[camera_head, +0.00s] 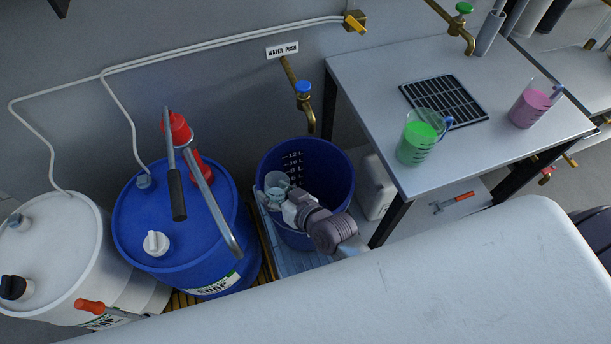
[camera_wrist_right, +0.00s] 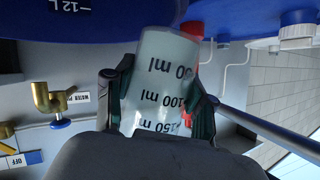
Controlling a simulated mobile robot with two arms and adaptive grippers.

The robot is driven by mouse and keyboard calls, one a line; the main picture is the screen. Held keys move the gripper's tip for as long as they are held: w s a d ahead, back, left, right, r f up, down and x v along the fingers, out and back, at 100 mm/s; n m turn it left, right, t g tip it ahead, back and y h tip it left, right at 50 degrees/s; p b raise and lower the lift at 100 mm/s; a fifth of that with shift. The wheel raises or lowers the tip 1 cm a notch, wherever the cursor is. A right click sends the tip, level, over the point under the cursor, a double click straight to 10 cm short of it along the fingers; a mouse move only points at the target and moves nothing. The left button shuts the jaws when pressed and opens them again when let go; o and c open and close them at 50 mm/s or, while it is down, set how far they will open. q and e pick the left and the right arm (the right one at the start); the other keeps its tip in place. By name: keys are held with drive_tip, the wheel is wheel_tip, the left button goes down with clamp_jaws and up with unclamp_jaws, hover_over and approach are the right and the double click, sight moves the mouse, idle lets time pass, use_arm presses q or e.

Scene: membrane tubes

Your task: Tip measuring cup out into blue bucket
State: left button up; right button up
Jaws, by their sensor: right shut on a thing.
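My right gripper (camera_head: 289,210) is shut on a clear measuring cup (camera_head: 276,184). The cup is inside or just over the left part of the blue bucket's opening (camera_head: 335,172) and looks roughly upright. Pale, clear-looking contents show in the cup, but how much is hard to tell. The wrist view shows the cup (camera_wrist_right: 162,85) between the dark finger pads of the right gripper (camera_wrist_right: 160,100), with millilitre marks facing the camera. The bucket's litre marks show on its inside wall. The bucket's floor is hidden. My left gripper is not in view.
A brass tap with a blue knob (camera_head: 303,88) overhangs the bucket's back rim. A blue drum (camera_head: 140,220) with a pump stands left. On the table (camera_head: 370,75) right are cups of green (camera_head: 415,145) and pink liquid (camera_head: 530,105). A white jug (camera_head: 374,188) stands beside the bucket.

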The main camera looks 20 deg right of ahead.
sight(283, 185)
drive_tip(key=m+y+b, duration=0.1)
drive_tip(key=m+b, duration=0.1)
drive_tip(key=w+d+m+g+y+b, duration=0.1)
drive_tip(key=m+y+b, duration=0.1)
drive_tip(key=b, duration=0.1)
drive_tip(key=d+f+m+g+y+b, duration=0.1)
drive_tip(key=m+b, duration=0.1)
drive_tip(key=shift+w+d, duration=0.2)
drive_tip(key=shift+w, duration=0.1)
idle(0.4)
drive_tip(key=shift+r+m+g+y, duration=0.3)
drive_tip(key=shift+r+m+y, duration=0.2)
drive_tip(key=shift+m+y, duration=0.1)
idle(0.5)
drive_tip(key=shift+w+d+f+m+y+b, duration=0.2)
drive_tip(key=shift+w+d+f+m+b, duration=0.15)
drive_tip(key=shift+f+b, duration=0.35)
drive_tip(key=shift+w+d+f+m+y+b, duration=0.2)
drive_tip(key=shift+d+f+b, duration=0.25)
drive_tip(key=shift+b, duration=0.45)
drive_tip(key=shift+d+r+m+y, duration=0.2)
drive_tip(key=shift+r+m+y, duration=0.3)
drive_tip(key=shift+m, duration=0.25)
